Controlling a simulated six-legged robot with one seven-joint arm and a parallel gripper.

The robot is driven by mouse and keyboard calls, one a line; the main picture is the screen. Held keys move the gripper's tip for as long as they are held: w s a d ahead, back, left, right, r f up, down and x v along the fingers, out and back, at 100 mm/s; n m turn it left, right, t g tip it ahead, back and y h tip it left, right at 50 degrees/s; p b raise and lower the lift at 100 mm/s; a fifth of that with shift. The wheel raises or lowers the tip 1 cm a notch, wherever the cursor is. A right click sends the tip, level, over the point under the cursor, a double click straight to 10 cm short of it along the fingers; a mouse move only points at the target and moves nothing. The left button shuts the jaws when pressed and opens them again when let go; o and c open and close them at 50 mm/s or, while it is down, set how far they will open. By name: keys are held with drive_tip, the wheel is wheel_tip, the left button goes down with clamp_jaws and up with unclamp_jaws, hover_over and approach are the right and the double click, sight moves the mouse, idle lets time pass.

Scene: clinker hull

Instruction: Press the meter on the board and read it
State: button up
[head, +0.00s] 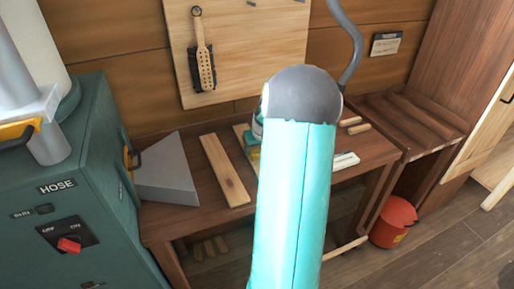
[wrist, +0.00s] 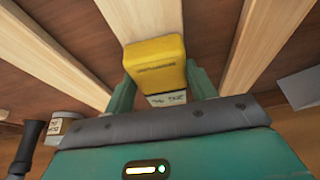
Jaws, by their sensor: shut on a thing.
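The yellow meter (wrist: 157,62) sits between the two teal fingers of my gripper (wrist: 162,85) in the wrist view. The fingers are shut on its sides. A pale strip with dark marks shows at the meter's near end, too small and tilted to read. The meter's far end overlaps a pale wooden board (wrist: 140,18); I cannot tell whether it touches the wood. In the head view my teal arm hides most of the gripper and the meter.
A brown workbench (head: 180,222) holds a loose plank (head: 224,170) and a grey wedge (head: 168,172). A green hose cabinet (head: 115,185) stands at left. A red bucket (head: 394,222) is on the floor at right. A small jar (wrist: 62,127) shows at left in the wrist view.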

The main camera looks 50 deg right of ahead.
sight(257, 149)
drive_tip(key=shift+r, duration=4)
